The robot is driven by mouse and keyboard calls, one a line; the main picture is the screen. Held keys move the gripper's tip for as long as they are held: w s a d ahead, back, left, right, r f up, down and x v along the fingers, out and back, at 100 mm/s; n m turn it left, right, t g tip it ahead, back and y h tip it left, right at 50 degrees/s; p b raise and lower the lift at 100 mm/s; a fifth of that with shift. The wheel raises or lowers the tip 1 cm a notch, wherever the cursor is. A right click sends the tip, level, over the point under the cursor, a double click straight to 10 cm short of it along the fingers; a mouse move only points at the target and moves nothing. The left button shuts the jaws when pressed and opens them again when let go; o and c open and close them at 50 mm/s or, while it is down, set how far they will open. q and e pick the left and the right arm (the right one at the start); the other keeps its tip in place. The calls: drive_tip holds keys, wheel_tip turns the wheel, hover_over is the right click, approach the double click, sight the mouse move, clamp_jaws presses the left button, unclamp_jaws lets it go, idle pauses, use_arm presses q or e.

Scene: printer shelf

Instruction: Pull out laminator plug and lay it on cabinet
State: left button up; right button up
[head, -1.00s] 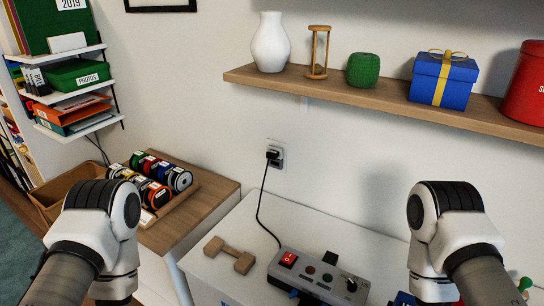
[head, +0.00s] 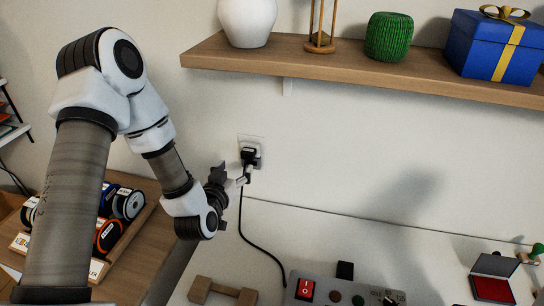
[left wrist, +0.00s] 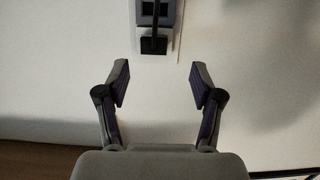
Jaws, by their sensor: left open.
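The black plug (head: 249,156) sits in the white wall socket (head: 261,150). Its black cord (head: 250,232) hangs down and runs to a grey device (head: 345,291) with a red switch, on the white cabinet (head: 420,262). My left gripper (head: 240,177) is close to the plug, at its lower left in the head view. In the left wrist view the left gripper (left wrist: 160,82) is open and empty, and the plug (left wrist: 152,43) is ahead of the fingertips at the top, apart from them. My right gripper is not in view.
A wooden shelf (head: 330,63) with a vase, hourglass, green ball of twine and blue gift box is above the socket. A wooden dumbbell-shaped object (head: 222,290) and an open red box (head: 492,281) are on the cabinet. Spools (head: 126,203) stand at lower left.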

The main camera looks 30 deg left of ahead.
sight(246, 155)
use_arm(q)
drive_tip(key=x, duration=0.2)
drive_tip(key=p+x, duration=0.1)
drive_tip(key=x, duration=0.1)
drive_tip(key=r+p+x, duration=0.1)
drive_tip(key=x, duration=0.1)
drive_tip(key=shift+w+d, duration=0.3)
drive_tip(key=shift+w, duration=0.25)
drive_tip(key=shift+w+a+f, duration=0.1)
drive_tip(key=shift+w+a, duration=0.1)
drive_tip(key=shift+w, duration=0.15)
drive_tip(key=shift+s+d, duration=0.15)
drive_tip(key=shift+d, duration=0.05)
clamp_jaws()
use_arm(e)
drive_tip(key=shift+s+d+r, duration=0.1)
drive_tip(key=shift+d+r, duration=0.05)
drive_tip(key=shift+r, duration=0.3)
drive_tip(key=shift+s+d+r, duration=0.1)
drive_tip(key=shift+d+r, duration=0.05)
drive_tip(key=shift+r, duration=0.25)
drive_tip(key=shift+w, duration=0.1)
